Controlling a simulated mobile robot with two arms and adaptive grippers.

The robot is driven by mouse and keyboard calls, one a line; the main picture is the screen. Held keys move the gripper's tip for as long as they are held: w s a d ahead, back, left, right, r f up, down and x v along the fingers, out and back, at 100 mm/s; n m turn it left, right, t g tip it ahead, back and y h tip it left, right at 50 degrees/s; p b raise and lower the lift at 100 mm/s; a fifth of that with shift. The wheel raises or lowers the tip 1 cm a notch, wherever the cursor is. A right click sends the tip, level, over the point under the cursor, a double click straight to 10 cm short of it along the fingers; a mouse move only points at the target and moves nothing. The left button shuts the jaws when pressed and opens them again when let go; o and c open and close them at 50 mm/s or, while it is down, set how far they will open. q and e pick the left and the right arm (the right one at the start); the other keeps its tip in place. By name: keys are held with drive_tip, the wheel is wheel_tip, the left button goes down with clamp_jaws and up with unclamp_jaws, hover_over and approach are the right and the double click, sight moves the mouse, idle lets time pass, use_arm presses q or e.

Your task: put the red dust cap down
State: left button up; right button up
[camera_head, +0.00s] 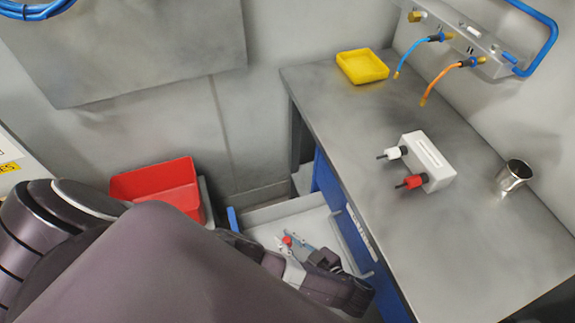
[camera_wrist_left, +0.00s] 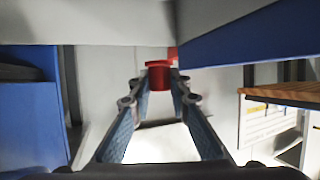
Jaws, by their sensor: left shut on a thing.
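The red dust cap (camera_head: 287,240) is small and sits between the fingertips of my left gripper (camera_head: 291,244). The left wrist view shows the cap (camera_wrist_left: 158,74) pinched between the two fingertips (camera_wrist_left: 160,84). In the head view the gripper and cap are over the pale inside of an open drawer (camera_head: 262,214) at the workbench's left side. I cannot tell the height of the cap above the drawer floor. My right gripper is not in view.
The metal workbench (camera_head: 470,250) carries a yellow tray (camera_head: 362,68), a white block (camera_head: 428,158) with white and red fittings, and a metal cup (camera_head: 513,176). Blue and orange hoses hang from a wall rail (camera_head: 480,45). A red bin (camera_head: 158,186) stands left of the drawer.

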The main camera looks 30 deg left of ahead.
use_arm(q)
wheel_tip(320, 180, down, 11)
drive_tip(key=b, duration=0.8)
drive_tip(key=shift+f, duration=0.3)
drive_tip(key=shift+f+b, duration=0.65)
drive_tip(key=o, duration=0.8)
drive_tip(key=shift+c, duration=0.2)
